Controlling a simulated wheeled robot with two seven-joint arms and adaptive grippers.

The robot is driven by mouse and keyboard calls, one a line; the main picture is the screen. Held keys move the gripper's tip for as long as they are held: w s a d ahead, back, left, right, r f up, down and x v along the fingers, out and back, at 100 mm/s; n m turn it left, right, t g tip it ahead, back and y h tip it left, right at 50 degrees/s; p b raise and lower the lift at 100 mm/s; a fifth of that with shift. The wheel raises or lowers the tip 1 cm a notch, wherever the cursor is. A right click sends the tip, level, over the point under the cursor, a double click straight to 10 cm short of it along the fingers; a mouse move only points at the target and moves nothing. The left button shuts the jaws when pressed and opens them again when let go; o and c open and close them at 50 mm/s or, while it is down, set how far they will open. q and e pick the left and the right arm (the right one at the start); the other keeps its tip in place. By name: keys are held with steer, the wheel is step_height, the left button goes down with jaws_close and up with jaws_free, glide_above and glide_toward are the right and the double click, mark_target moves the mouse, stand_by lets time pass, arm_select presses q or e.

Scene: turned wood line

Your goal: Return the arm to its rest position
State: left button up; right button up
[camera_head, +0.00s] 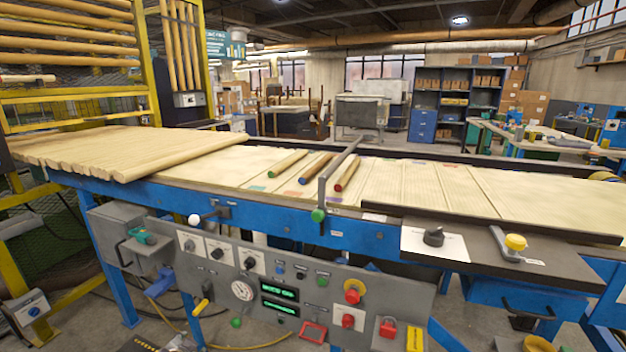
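Neither of my arms nor grippers shows in the head view. The blue-framed wood line (270,222) crosses the picture. Several pale turned rods (120,150) lie side by side on its left part. Three short coloured-end pieces lie apart on the bed: one with a green end (287,163), one with a blue end (316,168) and one with a red end (347,173). A grey bar (330,178) with a green knob (318,215) crosses the bed by the red-ended piece.
A control panel (215,285) with buttons, a gauge and displays hangs on the line's front. A dark shelf (480,228) with a black knob and a yellow-capped handle juts out at right. A yellow rack (150,50) stands at left. The slatted bed right of the bar is clear.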

arm_select(q)
steer(key=s+d+f+n+g+h, duration=0.1)
steer(key=s+d+f+g, duration=0.1)
steer(key=s+d+f, duration=0.3)
steer(key=s+d+f+n+g+h, duration=0.1)
steer(key=s+d+f, duration=0.4)
steer(key=s, duration=0.6)
steer(key=s+d+f+n+g+h, duration=0.1)
steer(key=s+d+f+g+h, duration=0.1)
steer(key=s+d+f, duration=0.3)
steer(key=s+d+g+p, duration=0.1)
steer(key=s, duration=0.3)
steer(key=shift+d+f+g, duration=0.3)
steer(key=shift+d+f, duration=0.05)
arm_select(e)
steer(key=shift+f, duration=0.1)
arm_select(q)
steer(key=shift+w+f, duration=0.1)
arm_select(e)
steer(key=shift+f, duration=0.1)
